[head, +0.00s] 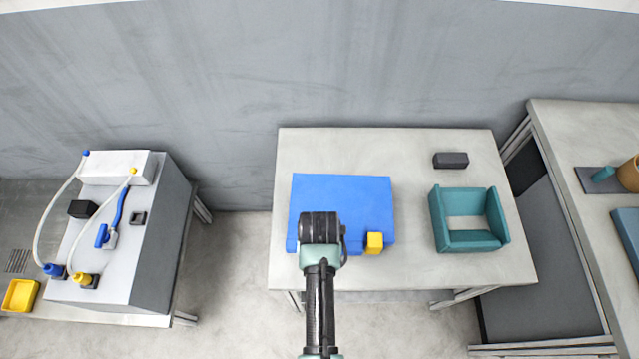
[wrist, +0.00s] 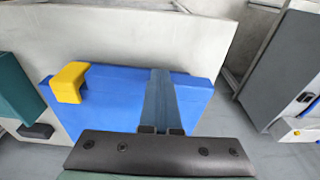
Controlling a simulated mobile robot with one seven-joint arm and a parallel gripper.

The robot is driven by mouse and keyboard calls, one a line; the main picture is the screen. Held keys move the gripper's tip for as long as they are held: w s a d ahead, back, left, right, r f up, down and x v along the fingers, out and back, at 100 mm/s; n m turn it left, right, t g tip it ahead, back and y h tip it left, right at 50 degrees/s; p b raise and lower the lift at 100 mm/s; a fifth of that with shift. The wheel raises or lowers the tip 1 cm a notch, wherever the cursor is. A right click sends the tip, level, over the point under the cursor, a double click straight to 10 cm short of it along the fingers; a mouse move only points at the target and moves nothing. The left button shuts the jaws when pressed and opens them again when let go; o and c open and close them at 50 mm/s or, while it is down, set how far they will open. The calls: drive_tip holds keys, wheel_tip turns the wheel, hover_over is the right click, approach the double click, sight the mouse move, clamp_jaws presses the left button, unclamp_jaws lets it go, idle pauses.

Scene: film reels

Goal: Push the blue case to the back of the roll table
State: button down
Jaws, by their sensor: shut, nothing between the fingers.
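The blue case (head: 345,195) lies flat on the roll table (head: 410,150), left of the table's middle. A strip of bare table shows behind it. A yellow block-like piece (head: 374,243) sits at its front edge, right of centre. My gripper's dark wrist covers the case's front left part in the head view and hides the fingers. In the wrist view my gripper (wrist: 160,76) is shut and empty, its fingertips at the case's front edge. I cannot tell whether they touch it. The case also shows there (wrist: 115,105).
A teal open-topped holder (head: 469,241) stands on the table right of the case. A small black block (head: 451,160) lies at the back right. A grey machine with hoses (head: 115,240) stands left, apart from the table. Another bench (head: 570,135) is at the right.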

sight(320, 201)
drive_tip(key=shift+w+b, duration=2.55)
drive_tip(key=shift+w, duration=1.9)
drive_tip(key=shift+w+b, duration=3.85)
drive_tip(key=shift+w, duration=0.15)
drive_tip(key=shift+s+d+r+p, duration=0.15)
drive_tip(key=shift+s+p, duration=0.2)
drive_tip(key=shift+p, duration=0.3)
drive_tip(key=shift+s+p, duration=0.95)
drive_tip(key=shift+p, duration=0.3)
drive_tip(key=shift+s+p, duration=0.3)
wheel_tip(320, 201, up, 6)
drive_tip(key=p, duration=0.6)
